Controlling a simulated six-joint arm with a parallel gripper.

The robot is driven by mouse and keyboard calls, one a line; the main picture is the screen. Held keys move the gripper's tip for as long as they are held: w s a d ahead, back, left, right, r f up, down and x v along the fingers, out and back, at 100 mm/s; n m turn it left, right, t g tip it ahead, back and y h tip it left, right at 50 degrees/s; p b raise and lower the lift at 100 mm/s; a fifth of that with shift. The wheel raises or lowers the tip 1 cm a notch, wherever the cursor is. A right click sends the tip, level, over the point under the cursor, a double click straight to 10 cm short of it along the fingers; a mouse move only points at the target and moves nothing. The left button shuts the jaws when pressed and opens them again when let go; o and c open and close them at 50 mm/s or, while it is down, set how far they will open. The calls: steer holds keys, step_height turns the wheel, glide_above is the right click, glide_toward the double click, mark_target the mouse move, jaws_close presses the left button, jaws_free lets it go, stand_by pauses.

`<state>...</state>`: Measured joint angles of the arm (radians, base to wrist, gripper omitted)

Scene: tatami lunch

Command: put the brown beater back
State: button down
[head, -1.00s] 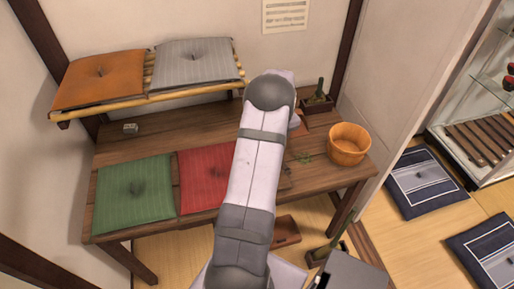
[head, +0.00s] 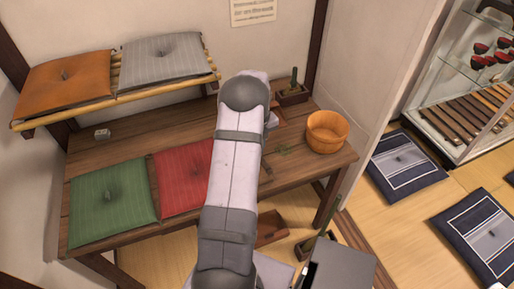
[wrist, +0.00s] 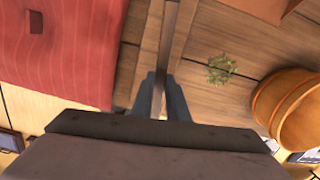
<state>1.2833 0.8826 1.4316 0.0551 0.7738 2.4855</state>
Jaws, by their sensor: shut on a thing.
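My gripper (wrist: 162,88) is in the wrist view, its grey-blue fingers shut on a long thin brownish bar (wrist: 168,42), which looks like the brown beater. The bar runs up out of the top of that view, over the wooden table, so its far end is not seen. In the head view my arm hides the gripper and most of what it holds. A wooden holder (head: 291,97) with an upright green piece stands at the table's back right. Another green-handled piece (head: 321,233) stands in a box below the table's front right.
The table (head: 120,150) carries green (head: 112,203) and red (head: 180,190) cushions at left, a wooden bucket (head: 327,132) at right and a green sprig (wrist: 221,69). A bamboo rack (head: 120,103) holds orange and grey cushions. A brown tray (head: 271,229) lies below.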

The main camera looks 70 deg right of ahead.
steer(key=shift+f+b, duration=0.7)
steer(key=shift+f, duration=1.1)
steer(key=c, duration=1.6)
jaws_free()
steer(key=shift+c, duration=0.2)
steer(key=shift+s+a+r+b, duration=0.1)
steer(key=shift+r+b, duration=0.3)
steer(key=shift+r, duration=1.45)
steer(key=shift+s+r+b, duration=0.1)
steer(key=shift+r+b, duration=0.25)
steer(key=shift+r, duration=1.45)
